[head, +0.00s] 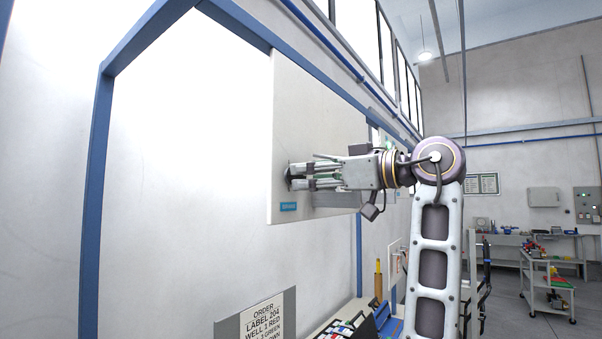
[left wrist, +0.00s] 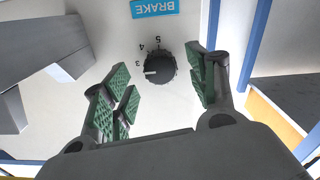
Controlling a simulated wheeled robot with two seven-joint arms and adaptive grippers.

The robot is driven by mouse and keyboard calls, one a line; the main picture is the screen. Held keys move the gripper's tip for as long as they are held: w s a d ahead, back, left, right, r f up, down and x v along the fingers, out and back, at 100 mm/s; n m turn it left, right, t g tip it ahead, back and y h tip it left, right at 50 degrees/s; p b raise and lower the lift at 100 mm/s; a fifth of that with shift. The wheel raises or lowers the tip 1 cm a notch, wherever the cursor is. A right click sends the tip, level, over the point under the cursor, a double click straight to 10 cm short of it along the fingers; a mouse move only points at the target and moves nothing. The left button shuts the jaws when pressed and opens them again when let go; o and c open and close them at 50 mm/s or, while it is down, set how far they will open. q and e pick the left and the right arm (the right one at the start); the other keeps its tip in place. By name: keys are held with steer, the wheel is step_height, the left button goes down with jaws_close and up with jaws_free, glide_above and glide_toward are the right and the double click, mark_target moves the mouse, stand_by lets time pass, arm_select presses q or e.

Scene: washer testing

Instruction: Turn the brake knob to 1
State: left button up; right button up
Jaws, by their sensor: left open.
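The brake knob (left wrist: 160,68) is a round black dial on a pale panel, below an upside-down blue BRAKE label (left wrist: 155,8) in the left wrist view. Its white mark points left, near the printed 3; 4 and 5 also show, and no 1 is visible. In the head view the knob (head: 288,177) is partly hidden by my left gripper (head: 301,177), which reaches the panel from the right. In the left wrist view its green-padded fingers are open on either side of the knob, with gaps between pads and knob. My right gripper is not in view.
The white panel (head: 315,110) hangs on a blue frame (head: 97,190). A grey sign with an order label (head: 262,318) stands below left. A bench with blue and coloured items (head: 375,320) lies below. A cart (head: 548,285) stands far right.

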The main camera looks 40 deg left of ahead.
arm_select(q)
steer(key=shift+s+a, duration=0.15)
steer(key=shift+a, duration=1.4)
steer(key=c, duration=1)
steer(key=shift+c, duration=0.2)
